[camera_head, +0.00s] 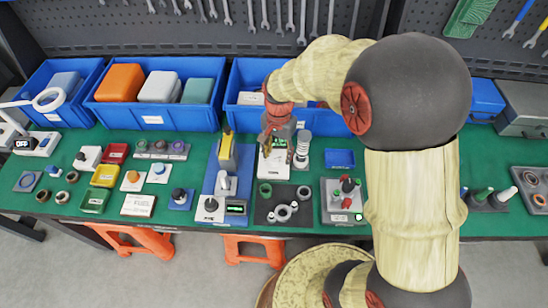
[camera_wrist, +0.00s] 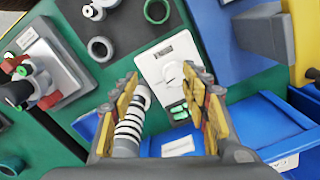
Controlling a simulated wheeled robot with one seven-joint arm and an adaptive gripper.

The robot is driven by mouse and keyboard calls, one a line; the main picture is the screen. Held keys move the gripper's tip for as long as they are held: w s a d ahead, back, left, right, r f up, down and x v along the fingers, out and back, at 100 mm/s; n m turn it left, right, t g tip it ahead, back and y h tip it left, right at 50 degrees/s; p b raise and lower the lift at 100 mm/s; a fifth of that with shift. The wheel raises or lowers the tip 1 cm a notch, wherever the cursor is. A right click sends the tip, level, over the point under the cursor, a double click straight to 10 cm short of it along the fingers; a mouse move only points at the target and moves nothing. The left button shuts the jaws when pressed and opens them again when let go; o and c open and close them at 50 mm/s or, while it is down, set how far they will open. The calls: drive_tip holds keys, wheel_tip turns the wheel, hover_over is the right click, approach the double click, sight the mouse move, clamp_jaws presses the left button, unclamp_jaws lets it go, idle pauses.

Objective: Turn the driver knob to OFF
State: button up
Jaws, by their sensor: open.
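A white box (camera_head: 273,166) stands on the green table below my gripper (camera_head: 272,138). In the wrist view the box (camera_wrist: 158,58) carries a pale round knob (camera_wrist: 172,73) with a raised grip and a small green display (camera_wrist: 178,111). My gripper (camera_wrist: 163,82) is open and empty, its two fingers pointing toward the box on either side of the knob in the picture. I cannot tell the exact height above it. The knob's markings are too small to read. In the head view my gripper hides part of the box.
A ringed cylinder (camera_wrist: 130,128) stands close beside the box. Blue bins (camera_head: 165,115) line the back. A blue fixture (camera_head: 222,175) with a black knob is to the left, a grey block with plugs (camera_head: 342,202) to the right. A dark mat with rings (camera_head: 283,210) lies in front.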

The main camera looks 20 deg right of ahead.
sight(274, 159)
drive_tip(key=shift+w+r+m+t, duration=0.25)
drive_tip(key=shift+w+m, duration=0.15)
drive_tip(key=shift+w, duration=0.15)
drive_tip(key=shift+w+r+m+t, duration=0.15)
drive_tip(key=shift+w+r+m, duration=0.1)
drive_tip(key=shift+w+m, duration=0.25)
drive_tip(key=shift+w+r+m, duration=0.25)
drive_tip(key=shift+w+m, duration=0.05)
drive_tip(key=shift+m, duration=0.8)
drive_tip(key=shift+w+a+f+b, duration=0.1)
drive_tip(key=shift+f+b, duration=0.5)
drive_tip(key=shift+f, duration=1.35)
drive_tip(key=shift+w+f+b, duration=0.1)
drive_tip(key=shift+f+b, duration=0.45)
drive_tip(key=shift+f, duration=1.4)
drive_tip(key=shift+c, duration=0.8)
drive_tip(key=c, duration=1)
